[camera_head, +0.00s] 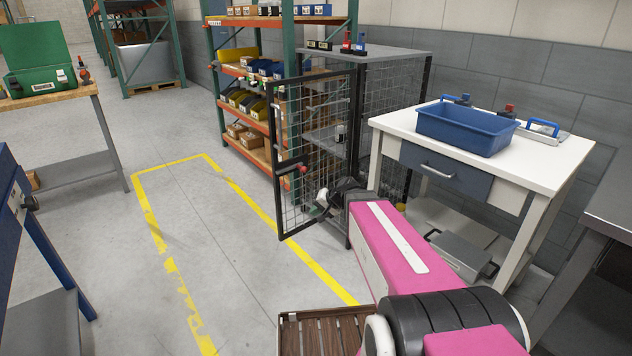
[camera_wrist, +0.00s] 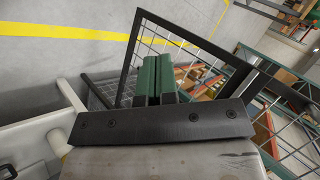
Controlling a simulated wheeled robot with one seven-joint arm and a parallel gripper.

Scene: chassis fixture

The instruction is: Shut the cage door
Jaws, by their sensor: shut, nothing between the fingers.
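The cage door (camera_head: 291,162) is a black-framed wire mesh panel. It stands open, swung out to the left from the front of the cage (camera_head: 392,56). A red-tipped handle or latch shows partway up the door. My gripper (camera_head: 323,204) is low by the door's mesh, in front of the cage opening. In the wrist view its green fingers (camera_wrist: 156,66) are together and empty, and the door's frame and mesh (camera_wrist: 187,36) lie just beyond them. I cannot tell whether the fingers touch the door.
A white table (camera_head: 545,176) with a blue bin (camera_head: 465,130) stands right of the cage. A shelf rack (camera_head: 262,128) stands behind the door. A metal box (camera_head: 462,258) sits low under the table. The yellow-lined floor (camera_head: 215,230) left of the door is clear.

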